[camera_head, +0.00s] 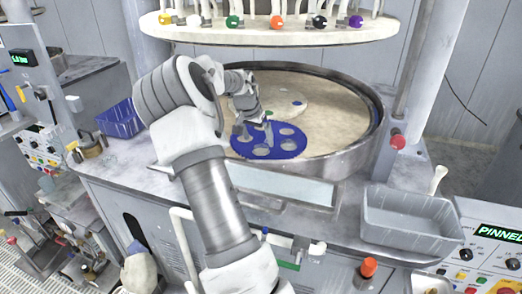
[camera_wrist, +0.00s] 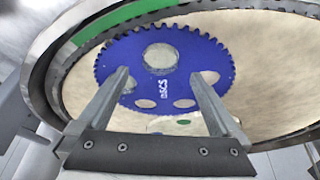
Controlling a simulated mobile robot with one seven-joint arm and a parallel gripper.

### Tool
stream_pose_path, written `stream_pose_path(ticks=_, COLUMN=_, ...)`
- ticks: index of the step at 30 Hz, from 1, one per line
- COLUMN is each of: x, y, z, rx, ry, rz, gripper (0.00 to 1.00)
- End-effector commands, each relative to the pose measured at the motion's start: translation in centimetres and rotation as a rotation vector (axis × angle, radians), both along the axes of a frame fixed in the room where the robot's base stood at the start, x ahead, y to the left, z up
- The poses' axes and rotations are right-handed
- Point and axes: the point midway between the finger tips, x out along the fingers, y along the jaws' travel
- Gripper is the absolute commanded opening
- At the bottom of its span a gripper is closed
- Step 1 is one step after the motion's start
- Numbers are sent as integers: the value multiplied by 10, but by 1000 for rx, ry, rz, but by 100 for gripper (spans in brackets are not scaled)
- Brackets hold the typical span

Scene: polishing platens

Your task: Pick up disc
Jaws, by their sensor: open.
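A blue toothed carrier (camera_head: 273,155) with several round holes lies flat on the beige platen (camera_head: 335,130). In the wrist view the carrier (camera_wrist: 203,55) fills the middle, with white lettering on it. Its largest-looking hole (camera_wrist: 160,57) has a greyish round face inside; I cannot tell for certain whether this is a disc. The smaller-looking holes show a pale beige surface. My gripper (camera_head: 252,136) points down over the carrier. In the wrist view my gripper (camera_wrist: 160,76) is open and empty, its fingertips on either side of that greyish round. The gap between fingertips and carrier is unclear.
A raised metal rim (camera_head: 350,165) surrounds the platen. A pale round plate (camera_head: 290,99) with coloured spots lies behind the carrier. An upper plate (camera_head: 280,32) with coloured knobs hangs above. A grey tray (camera_head: 410,222) stands right, a blue bin (camera_head: 121,119) left.

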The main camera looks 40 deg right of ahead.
Motion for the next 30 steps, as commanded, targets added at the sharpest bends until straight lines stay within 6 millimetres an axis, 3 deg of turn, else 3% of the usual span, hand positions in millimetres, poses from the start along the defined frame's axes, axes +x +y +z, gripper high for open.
stream_pose_path(ticks=10, x=5, y=-17, z=-40, rx=0, ry=1, rz=1, gripper=100)
stream_pose_path(ticks=20, x=6, y=-19, z=-47, rx=1, ry=1, rz=2, gripper=100)
stream_pose_path(ticks=30, x=6, y=-17, z=-49, rx=2, ry=3, rz=1, gripper=38)
